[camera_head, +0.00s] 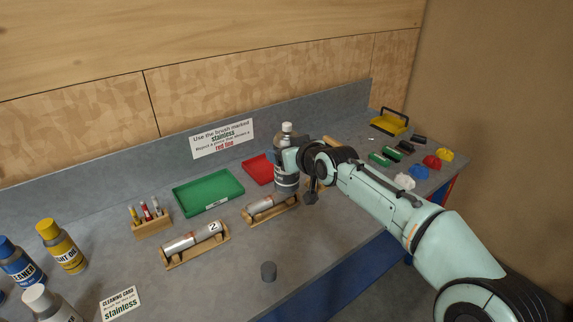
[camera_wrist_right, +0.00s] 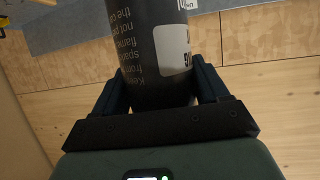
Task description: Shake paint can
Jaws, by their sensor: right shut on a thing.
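The paint can (camera_head: 286,182) is a dark grey spray can with a pale top and a printed label. It is upright over the back middle of the bench, beside the red tray. I cannot tell whether its base touches the bench. My right gripper (camera_head: 288,158) is shut on its body from the right. In the right wrist view the can (camera_wrist_right: 150,60) sits between the two fingers of the gripper (camera_wrist_right: 160,88), its label print visible. My left gripper is not in view.
A green tray (camera_head: 208,206), a red tray (camera_head: 254,171) and two wooden cradles with metal cylinders (camera_head: 192,240) stand near the can.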

